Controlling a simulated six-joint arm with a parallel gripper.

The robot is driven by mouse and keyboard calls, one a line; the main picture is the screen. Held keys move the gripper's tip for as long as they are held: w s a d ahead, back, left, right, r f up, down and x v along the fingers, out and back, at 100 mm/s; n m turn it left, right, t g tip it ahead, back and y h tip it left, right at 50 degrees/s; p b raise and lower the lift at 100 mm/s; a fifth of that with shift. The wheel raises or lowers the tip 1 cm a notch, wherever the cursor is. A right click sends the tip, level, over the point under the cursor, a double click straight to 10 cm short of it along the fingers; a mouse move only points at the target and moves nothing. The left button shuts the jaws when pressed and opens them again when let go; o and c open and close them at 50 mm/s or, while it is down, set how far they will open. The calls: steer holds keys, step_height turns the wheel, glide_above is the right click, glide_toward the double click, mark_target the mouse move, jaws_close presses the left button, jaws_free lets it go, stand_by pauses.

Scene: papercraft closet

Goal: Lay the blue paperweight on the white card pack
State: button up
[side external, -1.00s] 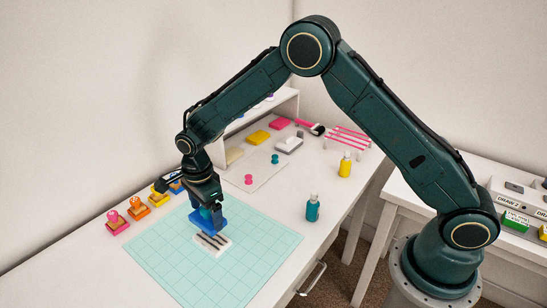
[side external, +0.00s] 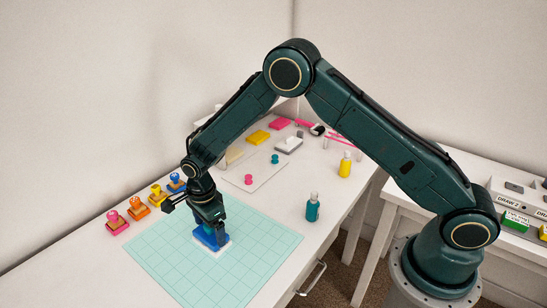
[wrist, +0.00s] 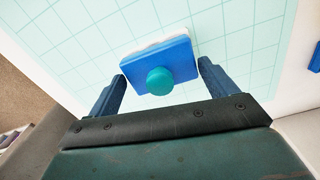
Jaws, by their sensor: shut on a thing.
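The blue paperweight (side external: 207,239) is a flat blue block with a round teal knob on top; it also shows in the wrist view (wrist: 178,68). My gripper (side external: 211,232) is shut on its sides, with one finger at each side of the block in the wrist view (wrist: 162,82). The white card pack (side external: 227,248) is under the paperweight and mostly hidden by it. A white edge of the pack shows past the block in the wrist view (wrist: 150,44). The block looks level and touching the pack or just above it; I cannot tell which.
The pack is on a pale green gridded mat (side external: 265,240), clear around it. Several stamps, including a pink one (side external: 116,221), stand at the mat's left. A teal bottle (side external: 312,208) and a yellow bottle (side external: 345,165) stand to the right.

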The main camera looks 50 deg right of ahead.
steer(key=o, duration=1)
steer(key=shift+f, duration=0.1)
steer(key=shift+o, duration=0.2)
step_height(320, 180, up, 12)
steer(key=shift+r, duration=0.2)
stand_by(0.4)
